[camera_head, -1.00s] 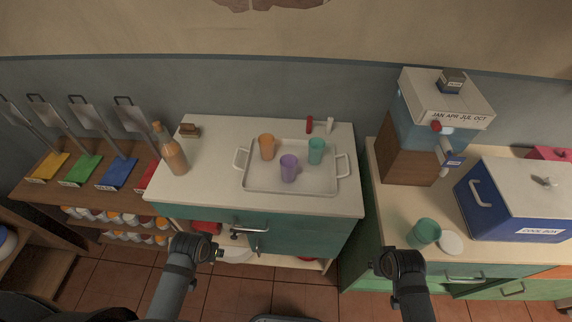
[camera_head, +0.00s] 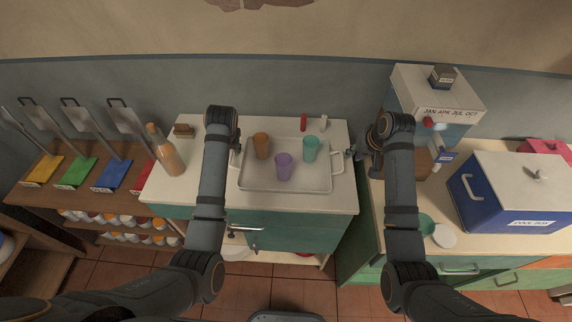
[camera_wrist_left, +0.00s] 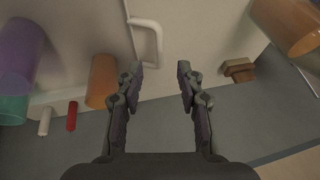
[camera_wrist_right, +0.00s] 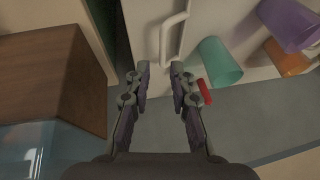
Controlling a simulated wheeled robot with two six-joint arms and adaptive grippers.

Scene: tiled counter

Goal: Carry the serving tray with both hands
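The pale serving tray (camera_head: 312,183) lies on the white counter. An orange cup (camera_head: 261,146), a purple cup (camera_head: 283,167) and a teal cup (camera_head: 310,149) stand upright on it. My left gripper (camera_head: 238,152) is at the tray's left end; in the left wrist view its fingers (camera_wrist_left: 161,68) are open, with the white tray handle (camera_wrist_left: 158,42) just ahead between them. My right gripper (camera_head: 354,153) is just beyond the tray's right end; in the right wrist view its fingers (camera_wrist_right: 160,68) are open, with the other handle (camera_wrist_right: 166,45) just ahead. Neither gripper holds anything.
A bottle (camera_head: 165,150) and a small brown block (camera_head: 184,130) stand on the counter left of the tray. A second counter at right holds a dispenser (camera_head: 432,95) and a blue cool box (camera_head: 490,195).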

